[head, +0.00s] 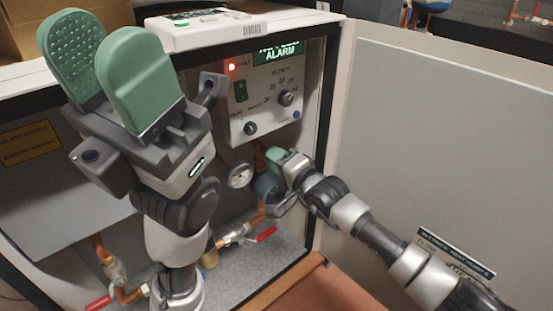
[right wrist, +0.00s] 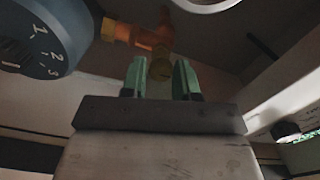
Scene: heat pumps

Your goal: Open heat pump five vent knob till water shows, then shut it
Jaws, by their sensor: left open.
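The heat pump cabinet (head: 44,185) stands open. Inside are a dark blue pump (head: 265,188) and copper pipework (head: 259,157). My right gripper (head: 283,157) is inside, beside the pump, below the control panel. In the right wrist view, its green fingers (right wrist: 160,78) stand apart, one on each side of a round brass end (right wrist: 160,68) on the copper pipe. I cannot tell whether they touch it. The pump's dial, marked 1, 2, 3, is at the left (right wrist: 38,38). My left gripper (head: 112,70) is open and empty, fingers up, in front of the cabinet. No water is visible.
The control panel (head: 262,115) has a lit red light and knobs under a green ALARM sign (head: 279,52). A pressure gauge (head: 240,174) and red-handled valves (head: 266,234) sit below. The open door (head: 440,140) bounds the right side. A cardboard box (head: 50,28) is on top.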

